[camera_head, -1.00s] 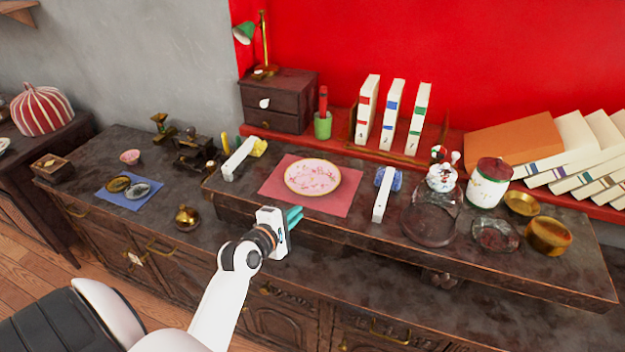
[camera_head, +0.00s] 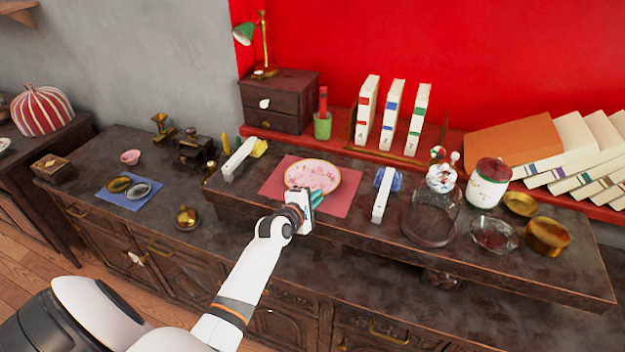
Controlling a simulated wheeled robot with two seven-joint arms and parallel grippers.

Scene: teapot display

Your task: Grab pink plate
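The pink plate (camera_head: 311,174) is round, with a gold rim and a floral pattern. It lies flat on a red mat (camera_head: 279,182) on the raised dark shelf. My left gripper (camera_head: 316,196) is at the plate's near edge, its teal fingertips overlapping the plate's lower right part in the head view. Whether the fingers touch the plate, and whether they are apart, cannot be told from this angle. My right gripper is out of view.
A glass jar (camera_head: 430,222), a white canister (camera_head: 487,184) and brass bowls (camera_head: 547,236) fill the right side. A small dark drawer chest (camera_head: 279,101) and books (camera_head: 391,114) stand behind.

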